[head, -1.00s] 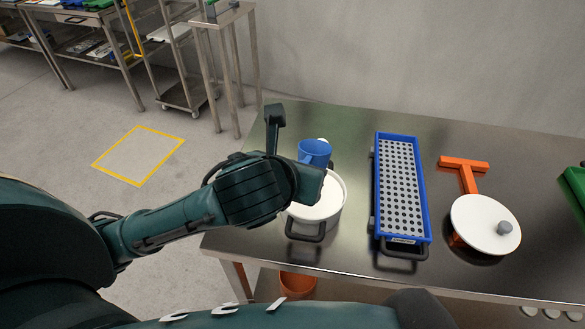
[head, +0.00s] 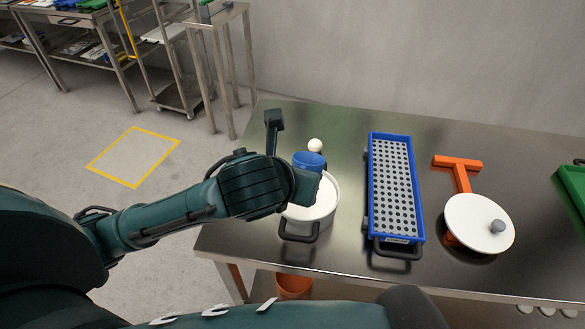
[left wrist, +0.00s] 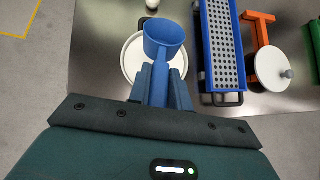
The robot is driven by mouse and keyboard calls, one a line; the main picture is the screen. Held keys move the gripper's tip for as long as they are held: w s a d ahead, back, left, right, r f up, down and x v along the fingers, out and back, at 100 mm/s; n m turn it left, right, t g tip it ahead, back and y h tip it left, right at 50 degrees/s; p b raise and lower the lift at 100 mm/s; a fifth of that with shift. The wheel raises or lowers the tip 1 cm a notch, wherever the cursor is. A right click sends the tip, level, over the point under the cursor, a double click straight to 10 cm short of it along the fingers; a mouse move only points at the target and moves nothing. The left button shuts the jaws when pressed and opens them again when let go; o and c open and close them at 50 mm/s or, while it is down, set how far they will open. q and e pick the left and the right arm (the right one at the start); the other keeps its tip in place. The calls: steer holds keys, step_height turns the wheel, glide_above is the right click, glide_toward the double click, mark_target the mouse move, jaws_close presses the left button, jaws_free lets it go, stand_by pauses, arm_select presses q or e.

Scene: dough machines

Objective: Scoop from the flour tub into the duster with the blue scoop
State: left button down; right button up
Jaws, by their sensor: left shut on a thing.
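My left gripper (head: 306,184) is shut on the handle of the blue scoop (head: 308,160). In the left wrist view the scoop (left wrist: 166,36) sticks out beyond the fingers (left wrist: 160,76), and its bowl looks blue and empty inside. The flour tub (head: 326,206) is a round white-topped pot with dark handles. The scoop and gripper are above it and hide part of it; I cannot tell whether the scoop touches the flour. The duster (head: 374,200) is a long blue tray with a grey perforated top, right of the tub. My right gripper is not in view.
A small white ball-shaped thing (head: 315,145) stands behind the scoop. A green tray (head: 575,190) is at the far right. The steel table (head: 350,115) is bare behind.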

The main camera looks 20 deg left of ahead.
arm_select(q)
steer(key=shift+w+f+g, duration=0.2)
steer(key=shift+f+g, duration=0.1)
steer(key=shift+f, duration=0.5)
steer(key=shift+w+f+g, duration=0.15)
steer(key=shift+f+g, duration=0.15)
steer(key=shift+f, duration=0.45)
steer(key=shift+f+b, duration=0.35)
steer(key=shift+f, duration=0.55)
step_height(320, 180, down, 2)
steer(key=shift+f+b, duration=0.1)
steer(key=shift+b, duration=0.3)
steer(key=shift+f+b, duration=0.3)
steer(key=shift+f, duration=0.85)
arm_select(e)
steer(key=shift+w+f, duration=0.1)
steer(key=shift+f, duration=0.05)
arm_select(q)
steer(key=shift+p, duration=0.4)
steer(key=shift+p, duration=0.35)
steer(key=shift+f, duration=0.15)
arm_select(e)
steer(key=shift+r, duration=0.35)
